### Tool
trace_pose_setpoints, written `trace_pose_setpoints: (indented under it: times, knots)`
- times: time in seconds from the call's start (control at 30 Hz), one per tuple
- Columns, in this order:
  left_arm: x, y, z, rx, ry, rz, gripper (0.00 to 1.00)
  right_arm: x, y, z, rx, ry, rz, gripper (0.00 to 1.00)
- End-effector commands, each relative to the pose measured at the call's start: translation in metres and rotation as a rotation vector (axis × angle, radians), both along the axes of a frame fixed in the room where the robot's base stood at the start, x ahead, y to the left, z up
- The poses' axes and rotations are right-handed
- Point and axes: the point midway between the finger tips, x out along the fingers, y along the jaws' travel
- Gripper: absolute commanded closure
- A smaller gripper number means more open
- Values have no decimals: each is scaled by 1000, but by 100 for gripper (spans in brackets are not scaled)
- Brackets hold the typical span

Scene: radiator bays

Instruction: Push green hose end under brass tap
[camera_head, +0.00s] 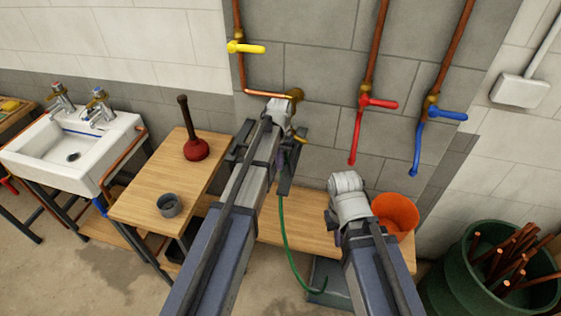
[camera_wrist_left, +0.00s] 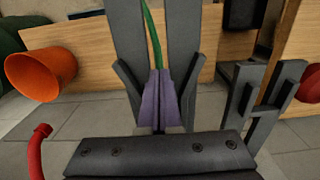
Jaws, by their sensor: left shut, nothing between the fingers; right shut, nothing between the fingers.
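The brass tap (camera_head: 295,95) is on the grey wall at the end of a copper pipe. The green hose (camera_head: 287,245) rises from the floor towards my left gripper; its end is hidden behind the gripper in the head view. In the left wrist view the hose (camera_wrist_left: 152,35) runs between two grey plates up to the purple fingers. My left gripper (camera_wrist_left: 160,75) is shut just at the hose, below the tap; whether it touches the hose is unclear.
A red plunger (camera_head: 195,148) and a grey cup (camera_head: 170,205) stand on the wooden bench. The orange bucket (camera_head: 396,212) is at right. Red (camera_head: 357,135) and blue (camera_head: 417,145) spouts hang on the wall. A dark forked bracket (camera_wrist_left: 262,100) stands near the plunger.

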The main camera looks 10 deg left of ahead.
Motion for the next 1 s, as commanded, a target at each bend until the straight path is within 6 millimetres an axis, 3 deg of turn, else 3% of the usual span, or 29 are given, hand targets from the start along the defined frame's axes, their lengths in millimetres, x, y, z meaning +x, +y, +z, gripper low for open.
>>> trace_pose_setpoints:
  times: [0.17,0.7,1.0]
  knots:
    - [-30,1,0,0,0,0,100,0,0,0,0,0,0,100]
    - [-25,1,88,0,0,0,100,0,0,88,0,0,2,100]
    - [-25,1,101,0,0,0,100,0,0,101,1,0,-3,100]
